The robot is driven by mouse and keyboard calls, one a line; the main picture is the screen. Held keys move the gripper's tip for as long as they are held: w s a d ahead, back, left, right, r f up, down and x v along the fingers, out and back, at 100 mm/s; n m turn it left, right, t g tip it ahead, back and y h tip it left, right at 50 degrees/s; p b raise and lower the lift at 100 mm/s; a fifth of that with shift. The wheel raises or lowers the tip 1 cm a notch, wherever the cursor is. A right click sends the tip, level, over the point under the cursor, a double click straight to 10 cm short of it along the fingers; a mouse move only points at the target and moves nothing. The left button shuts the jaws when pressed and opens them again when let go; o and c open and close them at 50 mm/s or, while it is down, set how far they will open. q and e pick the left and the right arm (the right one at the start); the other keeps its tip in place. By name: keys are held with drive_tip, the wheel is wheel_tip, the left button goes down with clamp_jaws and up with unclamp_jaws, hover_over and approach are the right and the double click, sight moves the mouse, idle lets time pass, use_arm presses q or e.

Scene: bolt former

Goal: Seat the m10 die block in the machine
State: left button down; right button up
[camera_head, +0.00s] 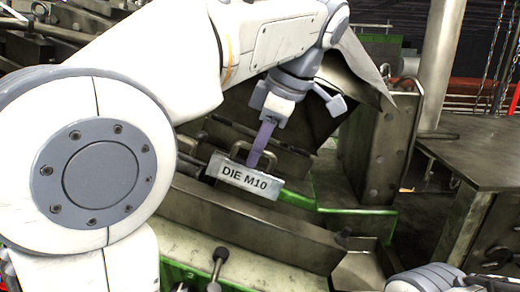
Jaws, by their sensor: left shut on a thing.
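The M10 die block (249,178) is a grey metal block with a white label reading "DIE M10" and a handle on top. It is near the middle of the head view, slightly tilted. My left gripper (262,150) comes down from above and is shut on the block's handle. The machine (250,225) lies around and below the block, with dark metal rails and green parts. I cannot tell whether the block touches the machine. My right arm shows only as a small part at the bottom right; its gripper is out of view.
A long metal bar (290,238) runs across in front of the block. A lever with a dark knob (220,255) stands at the bottom. An upright metal plate (391,150) and a steel table (475,150) are on the right. My left arm covers much of the left side.

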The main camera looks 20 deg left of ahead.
sight(246, 177)
use_arm(q)
drive_tip(key=shift+s+b+x, duration=0.2)
drive_tip(key=shift+b+x, duration=0.7)
drive_tip(key=shift+x, duration=0.05)
drive_tip(key=shift+s+b+x, duration=0.2)
drive_tip(key=shift+b+x, duration=0.7)
drive_tip(key=shift+b, duration=0.05)
drive_tip(key=shift+s+b+x, duration=0.25)
drive_tip(key=shift+b+x, duration=0.65)
drive_tip(key=shift+x, duration=0.05)
idle(1.7)
drive_tip(key=c, duration=0.8)
unclamp_jaws()
drive_tip(key=shift+f, duration=0.1)
drive_tip(key=o, duration=0.5)
drive_tip(key=shift+d+f, duration=0.15)
drive_tip(key=shift+f, duration=0.05)
drive_tip(key=shift+c, duration=0.3)
drive_tip(key=shift+r, duration=0.1)
